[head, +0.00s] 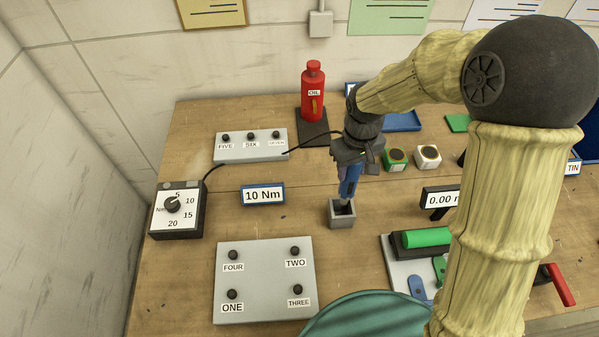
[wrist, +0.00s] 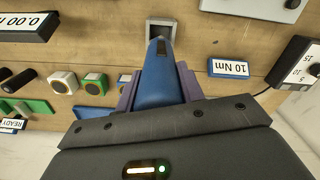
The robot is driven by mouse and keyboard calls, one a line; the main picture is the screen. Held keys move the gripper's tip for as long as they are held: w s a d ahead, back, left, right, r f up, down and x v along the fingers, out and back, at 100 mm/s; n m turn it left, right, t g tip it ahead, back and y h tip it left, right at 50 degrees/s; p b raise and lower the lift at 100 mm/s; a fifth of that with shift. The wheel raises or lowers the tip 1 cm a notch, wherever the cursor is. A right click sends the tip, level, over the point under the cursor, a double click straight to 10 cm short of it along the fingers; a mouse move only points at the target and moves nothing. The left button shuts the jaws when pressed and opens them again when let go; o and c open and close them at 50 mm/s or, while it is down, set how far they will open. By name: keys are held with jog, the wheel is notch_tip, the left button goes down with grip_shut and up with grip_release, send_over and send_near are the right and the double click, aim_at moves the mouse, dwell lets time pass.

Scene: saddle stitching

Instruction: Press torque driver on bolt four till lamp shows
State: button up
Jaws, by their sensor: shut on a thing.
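My gripper (head: 352,160) is shut on the blue torque driver (head: 348,186), which points down. The driver (wrist: 164,82) also shows between the jaws in the wrist view. Its lower end is at the mouth of a small grey square holder (head: 342,215); I cannot tell how far inside it is. Bolt four (head: 233,255) is a dark knob at the back left of a light grey plate (head: 264,286), left of and nearer than the driver. Bolts two (head: 295,251), one (head: 232,294) and three (head: 298,289) share that plate. I cannot make out a lit lamp on the driver.
A dial box (head: 177,210) stands at the left, with a black cable running towards the driver. A "10 Nm" sign (head: 263,195) stands between box and holder. Behind are a second plate (head: 250,148) with bolts five, six and seven, and a red oil bottle (head: 313,92).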

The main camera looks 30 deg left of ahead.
notch_tip(320, 180, up, 2)
jog(key=m+p, duration=0.1)
jog(key=p, duration=0.4)
jog(key=shift+a+f, duration=0.1)
jog(key=shift+f, duration=0.05)
jog(key=shift+w, duration=0.15)
